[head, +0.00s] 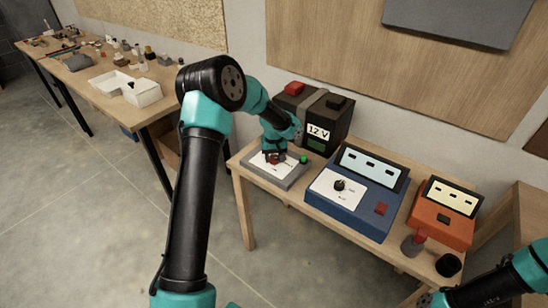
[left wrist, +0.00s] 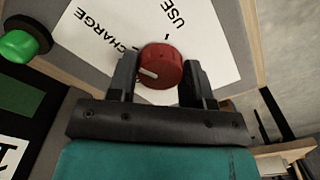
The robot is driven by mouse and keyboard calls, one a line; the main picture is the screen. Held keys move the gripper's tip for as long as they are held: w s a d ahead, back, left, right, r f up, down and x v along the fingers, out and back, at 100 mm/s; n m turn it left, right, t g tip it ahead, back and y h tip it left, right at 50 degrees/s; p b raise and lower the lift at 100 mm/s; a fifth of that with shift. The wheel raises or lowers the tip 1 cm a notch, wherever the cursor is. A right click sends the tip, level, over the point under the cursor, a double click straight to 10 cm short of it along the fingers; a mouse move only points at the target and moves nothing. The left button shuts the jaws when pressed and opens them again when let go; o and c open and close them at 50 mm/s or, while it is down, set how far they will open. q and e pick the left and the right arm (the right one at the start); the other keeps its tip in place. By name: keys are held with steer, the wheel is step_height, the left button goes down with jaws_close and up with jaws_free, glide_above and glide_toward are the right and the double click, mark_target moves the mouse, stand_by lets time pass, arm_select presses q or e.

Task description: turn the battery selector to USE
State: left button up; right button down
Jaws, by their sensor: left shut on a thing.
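The battery selector is a red round knob (left wrist: 161,66) on a white plate (left wrist: 205,28) printed CHARGE and USE. In the head view the knob (head: 273,158) shows partly under my left gripper (head: 272,155), on a grey panel (head: 290,181) at the table's left end. In the left wrist view my left gripper (left wrist: 160,80) is shut on the knob, one finger on each side. The knob's white mark lies on its lower-left side, away from the tick beside USE. My right gripper is out of view.
A green button (head: 304,159) sits beside the selector. A black 12 V battery (head: 318,113) stands behind it. A blue meter box (head: 360,190) and an orange box (head: 445,212) stand to the right. A cluttered bench (head: 100,75) is at the left.

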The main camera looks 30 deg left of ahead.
mark_target(274, 157)
arm_select(q)
steer(key=m, duration=1.3)
steer(key=shift+f+m, duration=0.1)
steer(key=shift+m, duration=0.3)
stand_by(0.5)
steer(key=o, duration=0.9)
steer(key=shift+o, duration=0.2)
step_height(274, 157, up, 18)
steer(key=shift+f, duration=0.25)
